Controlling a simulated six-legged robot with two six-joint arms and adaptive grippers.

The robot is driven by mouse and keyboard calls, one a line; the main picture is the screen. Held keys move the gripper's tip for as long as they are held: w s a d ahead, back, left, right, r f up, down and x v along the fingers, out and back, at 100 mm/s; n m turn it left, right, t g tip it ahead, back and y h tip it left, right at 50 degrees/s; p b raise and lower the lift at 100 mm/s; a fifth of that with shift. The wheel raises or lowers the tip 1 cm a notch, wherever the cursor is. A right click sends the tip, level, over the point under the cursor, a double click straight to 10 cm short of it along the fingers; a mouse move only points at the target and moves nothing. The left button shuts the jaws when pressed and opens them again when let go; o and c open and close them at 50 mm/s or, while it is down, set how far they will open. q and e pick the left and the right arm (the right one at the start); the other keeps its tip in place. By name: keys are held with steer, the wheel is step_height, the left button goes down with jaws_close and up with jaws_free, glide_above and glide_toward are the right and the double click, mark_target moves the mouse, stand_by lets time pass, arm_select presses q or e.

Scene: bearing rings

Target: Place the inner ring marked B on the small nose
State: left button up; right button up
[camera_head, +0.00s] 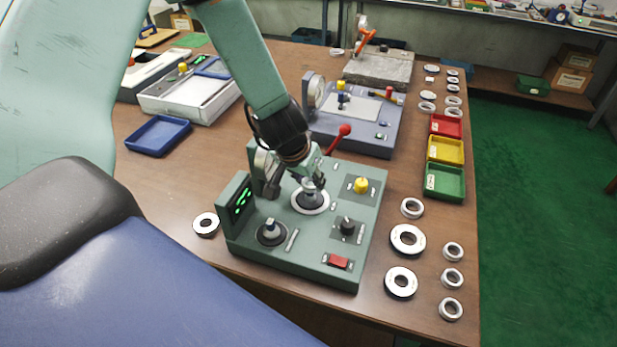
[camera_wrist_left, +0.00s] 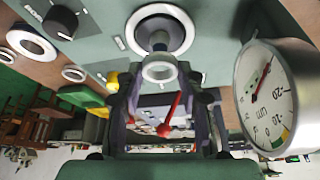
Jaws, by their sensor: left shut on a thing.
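The green machine (camera_head: 330,235) stands on the table with two upright noses. One nose (camera_head: 271,230) has a dark base at the front left; the other nose (camera_head: 310,200) has a pale round base further back. My left gripper (camera_head: 312,180) is at the rear nose, shut on a small pale ring. In the left wrist view this ring (camera_wrist_left: 159,68) is between the fingertips, close to the end of the nose (camera_wrist_left: 158,38). I cannot tell whether they touch. No letter B is readable. My right gripper is out of view.
A dial gauge (camera_wrist_left: 270,95) stands close beside my left gripper. Several loose rings, among them a large ring (camera_head: 407,239) and a small ring (camera_head: 452,278), lie right of the machine. Red, yellow and green trays (camera_head: 445,183) stand behind them. Another ring (camera_head: 206,224) lies to the left.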

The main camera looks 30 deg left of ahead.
arm_select(q)
steer(key=shift+f+b, duration=1.65)
steer(key=shift+f, duration=0.35)
steer(key=o, duration=1.2)
steer(key=shift+o, duration=0.2)
steer(key=v, duration=1.2)
steer(key=shift+d, duration=0.1)
